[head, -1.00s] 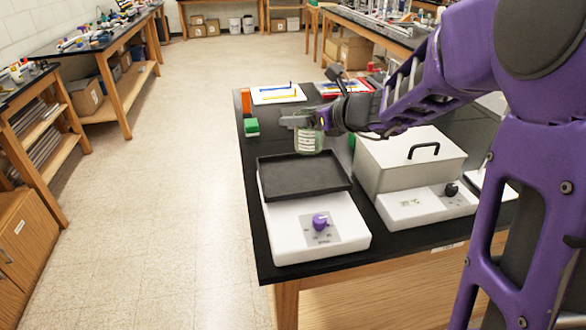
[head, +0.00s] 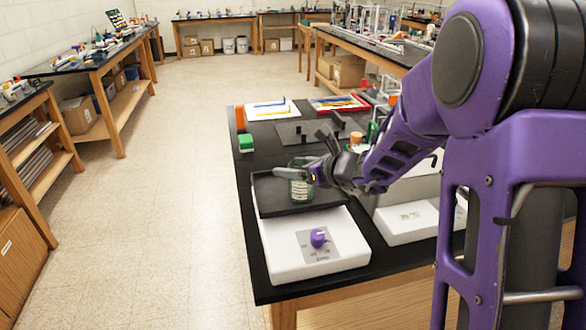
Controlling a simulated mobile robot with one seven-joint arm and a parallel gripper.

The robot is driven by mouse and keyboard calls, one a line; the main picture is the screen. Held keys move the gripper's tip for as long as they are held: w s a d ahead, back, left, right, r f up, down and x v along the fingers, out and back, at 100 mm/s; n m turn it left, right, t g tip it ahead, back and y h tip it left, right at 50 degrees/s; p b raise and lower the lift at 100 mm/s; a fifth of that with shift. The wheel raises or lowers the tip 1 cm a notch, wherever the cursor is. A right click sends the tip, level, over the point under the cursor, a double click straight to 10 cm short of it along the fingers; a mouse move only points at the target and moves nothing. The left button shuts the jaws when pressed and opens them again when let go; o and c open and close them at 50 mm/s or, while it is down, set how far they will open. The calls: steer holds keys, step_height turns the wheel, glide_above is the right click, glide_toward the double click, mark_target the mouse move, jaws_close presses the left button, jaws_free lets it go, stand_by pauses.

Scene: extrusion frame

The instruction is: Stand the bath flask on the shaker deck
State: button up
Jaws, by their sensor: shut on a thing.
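The bath flask (head: 301,190) is a small clear, greenish glass vessel with white marks on its side. My gripper (head: 298,172) is shut on its upper part and holds it upright. The flask is over the right part of the shaker deck (head: 268,197), a dark rimmed tray on top of a white shaker with a purple knob (head: 318,238). I cannot tell whether the flask's base touches the deck. The gripper hides the flask's neck.
The lidded bath (head: 405,215) stands right of the shaker, partly hidden by my arm. A green block (head: 246,143) and an orange block (head: 240,118) are at the bench's left edge. White sheets with coloured pieces (head: 272,109) lie at the back.

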steer(key=shift+f, duration=0.15)
steer(key=o, duration=1.4)
steer(key=shift+r, duration=0.3)
steer(key=v, duration=1.2)
steer(key=shift+p, duration=0.4)
